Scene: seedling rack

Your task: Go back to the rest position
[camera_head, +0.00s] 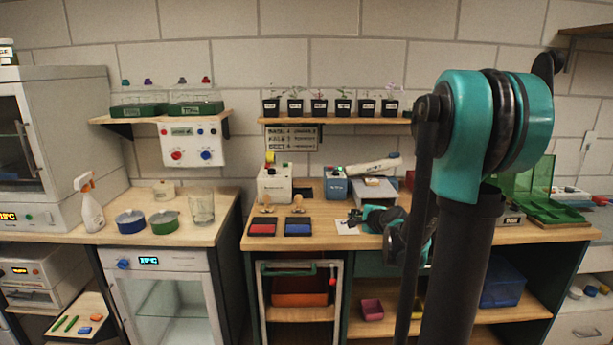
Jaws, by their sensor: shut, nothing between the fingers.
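My arm rises at the right of the view, with large teal joints at the top and a dark link hanging down. My gripper (356,217) shows small and partly hidden at the lower end of that link, over the right bench. It is shut and holds nothing. The right bench (560,233) lies behind and below it. A white card lies beside the gripper on its left; I cannot tell whether they touch.
Red (262,228) and blue (298,228) stamp pads lie left of my gripper. A grey device (375,191) stands behind it, and an open green case (545,205) is at the right. Several seedling pots stand on the wall shelf (345,121). The left bench holds a spray bottle (90,208).

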